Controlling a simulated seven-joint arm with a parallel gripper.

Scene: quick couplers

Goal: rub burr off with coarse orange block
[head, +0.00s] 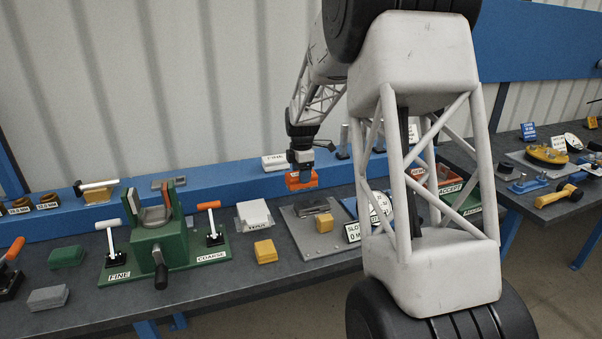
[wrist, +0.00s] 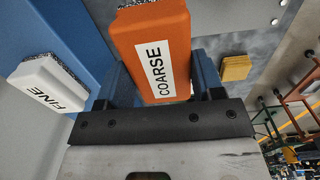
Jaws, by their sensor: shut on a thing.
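The coarse orange block (wrist: 150,30) has a white label reading COARSE and a dark gritty face at its far end in the wrist view. My gripper (wrist: 163,82) is shut on it, one finger on each side. In the head view, my gripper (head: 301,172) holds the orange block (head: 301,180) by the front of the blue shelf (head: 230,182). I cannot tell whether the block touches the shelf. A metal part (head: 313,207) lies on a grey plate (head: 293,222) just below and right of the gripper. No burr can be made out.
A white FINE block (head: 274,162) sits on the shelf, left of my gripper; it also shows in the wrist view (wrist: 50,85). A green clamp fixture (head: 160,238), a white block (head: 254,214) and a yellow block (head: 265,251) stand on the bench. My arm hides part of the right side.

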